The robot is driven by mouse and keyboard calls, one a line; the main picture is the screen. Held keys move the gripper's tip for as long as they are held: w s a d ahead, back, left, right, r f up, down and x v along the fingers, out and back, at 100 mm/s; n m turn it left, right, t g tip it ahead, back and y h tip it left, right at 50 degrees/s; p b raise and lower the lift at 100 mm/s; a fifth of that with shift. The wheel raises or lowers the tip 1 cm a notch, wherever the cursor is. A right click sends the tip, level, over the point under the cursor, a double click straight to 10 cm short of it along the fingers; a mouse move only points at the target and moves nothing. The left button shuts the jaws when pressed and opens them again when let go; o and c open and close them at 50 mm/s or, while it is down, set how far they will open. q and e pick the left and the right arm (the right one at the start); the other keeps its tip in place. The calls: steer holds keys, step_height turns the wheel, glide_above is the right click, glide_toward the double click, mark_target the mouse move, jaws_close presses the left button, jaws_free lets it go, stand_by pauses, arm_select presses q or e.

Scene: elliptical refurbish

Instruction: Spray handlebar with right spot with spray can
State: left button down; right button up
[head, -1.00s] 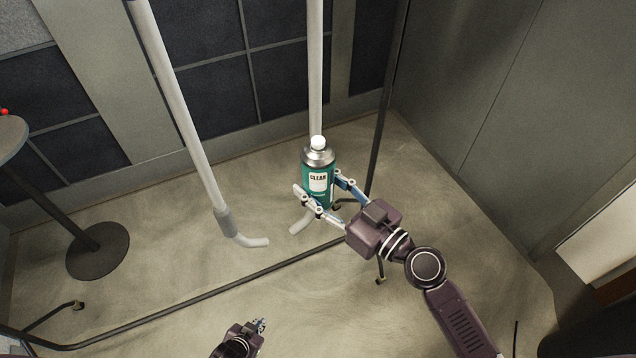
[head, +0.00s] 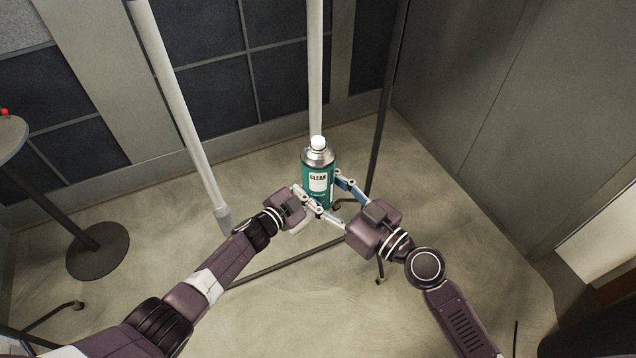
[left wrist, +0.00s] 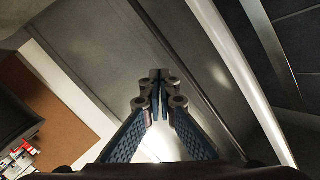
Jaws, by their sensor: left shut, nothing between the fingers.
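A green spray can (head: 318,178) with a silver shoulder, white cap and "CLEAR" label stands upright between the fingers of my right gripper (head: 328,193), which is shut on it. My left gripper's hand (head: 285,208) is just left of the can and the right fingers in the head view. In the left wrist view the left gripper (left wrist: 159,80) has its fingers together and empty. Two pale handlebar tubes hang down, the left tube (head: 180,100) and the right tube (head: 315,70). The left tube's bent end is hidden by my left arm; the right one's lower part is mostly behind the can.
A dark thin stand pole (head: 385,110) rises behind the can. Its dark base bar (head: 285,262) crosses the floor. A round side table (head: 8,138) stands at left. Walls close the back and right; the floor at front centre is open.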

arm_select(q)
steer(key=w+d+r+m+g+h, duration=0.15)
steer(key=d+r+m+h, duration=0.35)
steer(key=r, duration=0.7)
steer(key=s+d+r+m+g, duration=0.3)
steer(key=d+r+m+g, duration=0.1)
steer(key=r+m, duration=0.25)
steer(key=s+d+r+m+g+h, duration=0.1)
steer(key=s+d+r+m+g, duration=0.4)
steer(key=r, duration=0.3)
steer(key=s+d+r+m+g, duration=0.2)
steer(key=d+r+m+g, duration=0.2)
steer(key=r+m, duration=0.35)
steer(key=s+a+r+m+g+y, duration=0.2)
steer(key=s+a+r+m+y, duration=0.1)
steer(key=s+m+y, duration=0.45)
steer(key=a+r+m+t+y, duration=0.35)
steer(key=a+y, duration=0.55)
steer(key=a, duration=0.7)
steer(key=shift+n, duration=0.5)
steer(key=shift+w+d+f, duration=0.1)
steer(key=shift+w+f, duration=0.05)
steer(key=shift+f, duration=1.2)
steer(key=shift+w+d+f, duration=0.1)
steer(key=shift+f, duration=1.25)
steer(key=shift+f, duration=0.3)
